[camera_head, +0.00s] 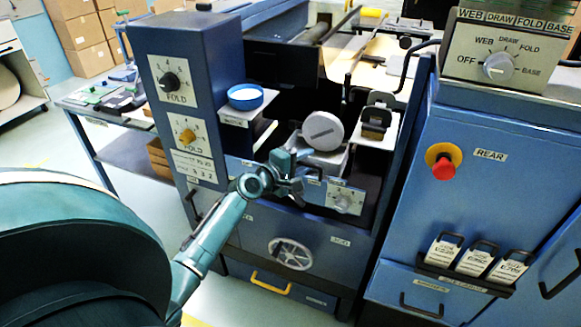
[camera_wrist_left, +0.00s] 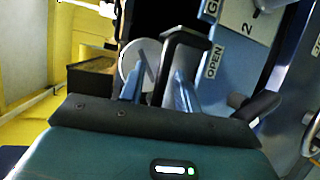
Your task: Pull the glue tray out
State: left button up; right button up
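My left gripper (camera_head: 290,172) is at the front of the blue machine, below a grey round cap (camera_head: 322,130). In the left wrist view, the left gripper (camera_wrist_left: 158,90) has its two fingers apart, on either side of one bar of a black U-shaped handle (camera_wrist_left: 187,37). I cannot tell whether the fingers touch the bar. The handle is beside a plate with the word OPEN and a partly hidden label starting with G. The glue tray itself is not clearly seen; its front is hidden behind my gripper in the head view. My right gripper is not in view.
A blue round dish (camera_head: 245,97) sits on a white shelf at left. A control knob (camera_head: 343,202) is just right of my gripper, and a handwheel (camera_head: 290,254) is below. A red stop button (camera_head: 443,168) is on the right cabinet (camera_head: 500,200).

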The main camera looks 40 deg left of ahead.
pick_arm(q)
jog(key=v, duration=1.2)
jog(key=shift+s+b, duration=0.2)
jog(key=shift+b, duration=0.1)
jog(key=s+d+f+m+g, duration=0.2)
jog(key=s+d+f+m, duration=0.6)
jog(key=d+m, duration=0.2)
jog(key=s+d+f+m+g, duration=0.3)
jog(key=s+d+f+m, duration=0.5)
jog(key=d+m, duration=0.2)
jog(key=d, duration=0.2)
jog(key=shift+s+d+f+h, duration=0.15)
jog(key=shift+d+f+h, duration=0.05)
jog(key=shift+d+h, duration=0.2)
